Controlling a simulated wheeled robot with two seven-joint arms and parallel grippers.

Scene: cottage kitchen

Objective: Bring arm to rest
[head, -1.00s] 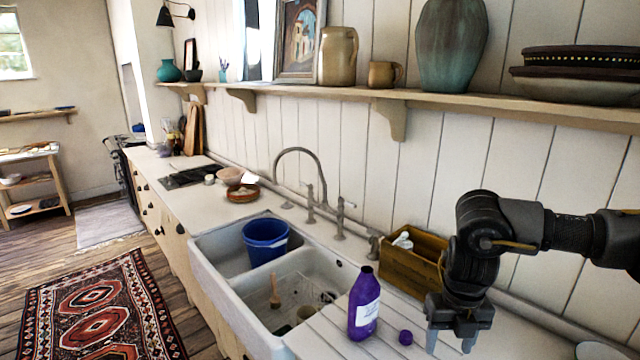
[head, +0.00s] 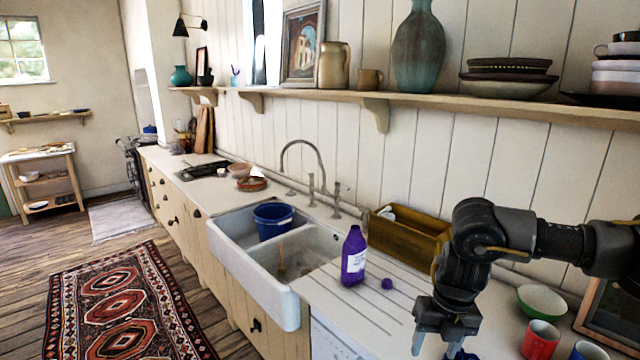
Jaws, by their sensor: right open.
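My right gripper (head: 436,346) hangs at the lower right in the head view, fingers pointing down over the ridged drainboard side of the counter. Its fingers are apart and I see nothing held between them. A small dark blue thing shows partly behind its right finger. A purple bottle (head: 353,258) with a white label stands uncapped-looking on the counter left of the gripper. A small purple cap (head: 387,284) lies beside the bottle. The gripper is apart from both. My left gripper is not in view.
A wooden box (head: 405,238) stands behind the gripper. A red cup (head: 540,340), a blue cup (head: 588,351) and a green bowl (head: 541,301) are to its right. The double sink (head: 291,308) holds a blue bucket (head: 273,221). A shelf (head: 480,102) runs above.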

